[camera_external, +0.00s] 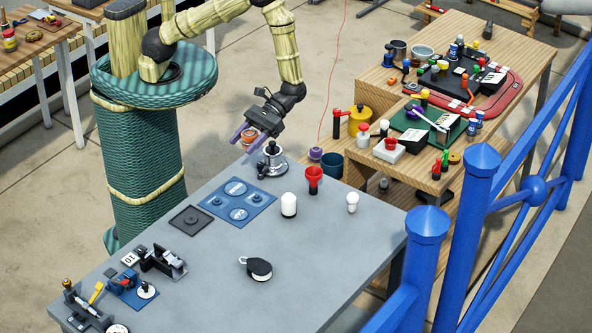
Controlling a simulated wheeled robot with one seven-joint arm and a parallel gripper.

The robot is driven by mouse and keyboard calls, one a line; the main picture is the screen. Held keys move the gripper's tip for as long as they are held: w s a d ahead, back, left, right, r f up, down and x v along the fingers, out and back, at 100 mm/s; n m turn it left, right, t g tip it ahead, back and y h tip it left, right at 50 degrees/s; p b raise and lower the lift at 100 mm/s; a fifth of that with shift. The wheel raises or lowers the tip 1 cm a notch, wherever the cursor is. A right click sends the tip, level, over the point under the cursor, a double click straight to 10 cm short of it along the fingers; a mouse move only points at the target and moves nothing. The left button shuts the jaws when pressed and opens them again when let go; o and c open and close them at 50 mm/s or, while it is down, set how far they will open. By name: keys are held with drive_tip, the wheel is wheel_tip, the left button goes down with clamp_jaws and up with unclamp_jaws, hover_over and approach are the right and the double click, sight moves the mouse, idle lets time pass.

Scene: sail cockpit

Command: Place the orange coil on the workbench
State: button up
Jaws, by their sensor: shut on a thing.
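My gripper (244,141), with purple fingers, is shut on the orange coil (249,134). The coil is small and partly hidden by the fingers. My gripper holds it above the far left edge of a grey-topped workbench (200,265), close to a silver winch-like fitting (271,161). I cannot tell the exact height or whether the coil is clear of the fitting.
A wooden bench (500,45) with several items stands right. Blue railing (478,190) borders the right. The grey top's front right is clear.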

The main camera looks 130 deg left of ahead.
drive_tip(key=s+a+f+m+g+y+b, duration=0.2)
drive_tip(key=a+f+m+g+y+b, duration=0.15)
drive_tip(key=f+m+g+y, duration=0.75)
drive_tip(key=w+a+r+m+t+y+b, duration=0.1)
drive_tip(key=w+a+m+t+y+b, duration=0.2)
drive_tip(key=m+y, duration=0.45)
drive_tip(key=w+a+m+t+y+b, duration=0.1)
drive_tip(key=w+a+m+y+b, duration=0.15)
drive_tip(key=w+m+y, duration=0.5)
drive_tip(key=w+d+r+m+t+h+b, duration=0.1)
drive_tip(key=w+d+r+m+t+b, duration=0.1)
drive_tip(key=w+r+m+t, duration=0.7)
drive_tip(key=w+d+r+m+t+h+b, duration=0.1)
drive_tip(key=w+d+r+m+t+b, duration=0.2)
drive_tip(key=w+r+m+t, duration=0.6)
wheel_tip(320, 180, down, 18)
drive_tip(key=n+g, duration=0.1)
drive_tip(key=n, duration=0.1)
drive_tip(key=shift+w+a, duration=0.15)
drive_tip(key=shift+w, duration=0.25)
